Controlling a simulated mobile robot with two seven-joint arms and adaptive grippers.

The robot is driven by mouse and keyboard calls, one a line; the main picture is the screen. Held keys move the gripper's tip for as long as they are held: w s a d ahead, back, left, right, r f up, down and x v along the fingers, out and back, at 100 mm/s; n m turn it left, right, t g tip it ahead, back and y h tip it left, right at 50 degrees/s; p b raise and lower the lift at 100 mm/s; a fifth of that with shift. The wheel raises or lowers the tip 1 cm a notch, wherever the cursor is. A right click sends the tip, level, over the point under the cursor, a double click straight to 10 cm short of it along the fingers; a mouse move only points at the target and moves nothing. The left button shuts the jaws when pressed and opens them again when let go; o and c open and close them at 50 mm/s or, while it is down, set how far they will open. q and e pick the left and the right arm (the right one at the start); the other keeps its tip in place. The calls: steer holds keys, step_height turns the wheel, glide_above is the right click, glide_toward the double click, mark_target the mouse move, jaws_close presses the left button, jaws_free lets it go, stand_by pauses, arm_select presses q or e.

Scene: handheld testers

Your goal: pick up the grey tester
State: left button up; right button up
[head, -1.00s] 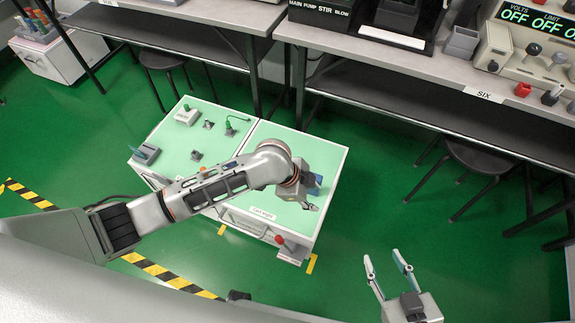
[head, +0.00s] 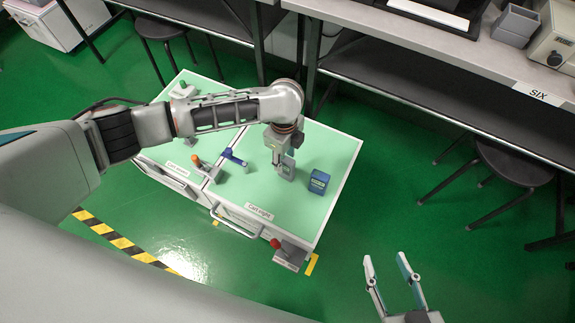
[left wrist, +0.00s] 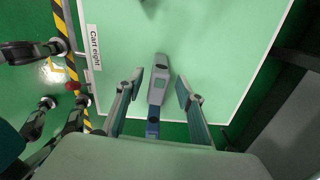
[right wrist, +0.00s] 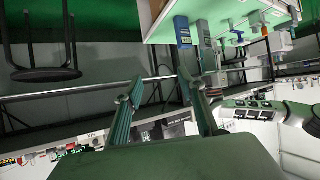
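The grey tester (left wrist: 158,85) shows between the fingers of my left gripper (left wrist: 159,85) in the left wrist view, with a gap on each side. My left gripper is open, over the right part of the green cart top. In the head view, the tester (head: 287,169) is partly hidden by this gripper. A blue tester (head: 319,181) stands just to the right of it on the cart; its blue body also shows in the left wrist view (left wrist: 152,126). My right gripper (head: 386,262) is open and empty, off the cart's right front corner.
The cart (head: 322,150) also carries an orange-handled item (head: 197,164) and a blue-handled item (head: 233,158) to the left. A grey bench (head: 420,35) runs behind. A dark stool (head: 515,165) stands at right. Green floor is clear around my right gripper.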

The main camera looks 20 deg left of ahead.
mark_target(286, 168)
arm_select(q)
steer(key=f, duration=0.1)
steer(key=f+b, duration=0.1)
steer(key=s+f+b, duration=0.1)
steer(key=shift+d+f, duration=0.3)
steer(key=shift+f, duration=0.1)
steer(key=shift+w+f+b, duration=0.3)
steer(key=shift+f+b, duration=0.05)
steer(key=shift+f, duration=0.3)
steer(key=shift+r, duration=0.15)
jaws_close()
arm_select(e)
steer(key=shift+w+a+r+m+t+y, duration=0.3)
steer(key=shift+w+a+r+m, duration=0.3)
steer(key=shift+a+r, duration=0.4)
arm_select(q)
steer(key=shift+r, duration=0.1)
arm_select(e)
steer(key=shift+w, duration=0.1)
